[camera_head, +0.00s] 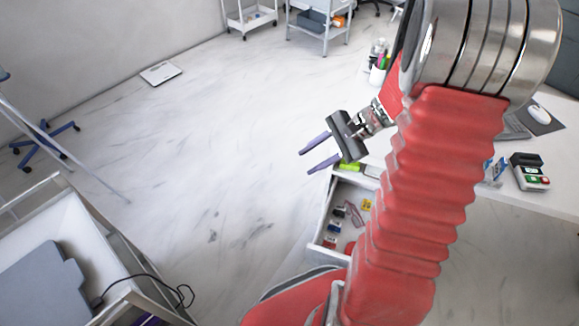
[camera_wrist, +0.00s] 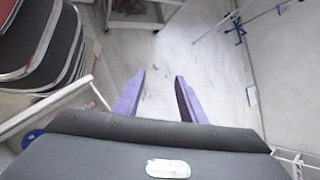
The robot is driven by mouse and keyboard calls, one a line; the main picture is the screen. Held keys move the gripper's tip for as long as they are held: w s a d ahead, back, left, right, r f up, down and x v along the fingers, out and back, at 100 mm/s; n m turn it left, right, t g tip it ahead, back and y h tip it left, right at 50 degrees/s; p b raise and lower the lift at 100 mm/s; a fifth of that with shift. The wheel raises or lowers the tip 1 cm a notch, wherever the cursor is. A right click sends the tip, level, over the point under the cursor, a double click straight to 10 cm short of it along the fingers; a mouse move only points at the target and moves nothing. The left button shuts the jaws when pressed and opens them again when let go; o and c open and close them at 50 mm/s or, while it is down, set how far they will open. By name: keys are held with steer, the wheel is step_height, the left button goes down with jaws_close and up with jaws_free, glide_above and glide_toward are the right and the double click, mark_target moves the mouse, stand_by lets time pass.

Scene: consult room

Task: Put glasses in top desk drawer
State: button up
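The top desk drawer (camera_head: 317,230) is pulled open under the desk's left end in the head view. Several small items lie in it. Among them is a thin pinkish item (camera_head: 354,213) that looks like the glasses, lying inside the drawer; it is small and partly unclear. My gripper (camera_head: 306,162) is above and left of the drawer, over the floor, pointing left. Its two purple fingers are apart, with nothing between them; the wrist view also shows the open gripper (camera_wrist: 160,77) empty. My arm hides part of the drawer and desk.
The white desk (camera_head: 555,190) bears a card terminal (camera_head: 530,172), a mouse (camera_head: 540,114) and a pen cup (camera_head: 378,74). A white cart (camera_head: 105,255) with a grey lid stands at lower left. White trolleys (camera_head: 322,35) stand at the back.

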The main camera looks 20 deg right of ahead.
steer(key=s+a+r+n+t+h, duration=0.1)
steer(key=s+a+r+n+h, duration=0.2)
steer(key=s+a+r+n, duration=0.3)
steer(key=s+a+r+n+t+h, duration=0.1)
steer(key=s+a+r+n+h, duration=0.3)
steer(key=s+a+r+n, duration=0.3)
step_height(320, 180, up, 6)
steer(key=s+n, duration=0.1)
steer(key=n, duration=0.2)
steer(key=shift+f+h, duration=0.15)
steer(key=shift+h, duration=0.15)
steer(key=shift+s, duration=0.1)
steer(key=shift+c, duration=0.9)
steer(key=shift+a, duration=0.1)
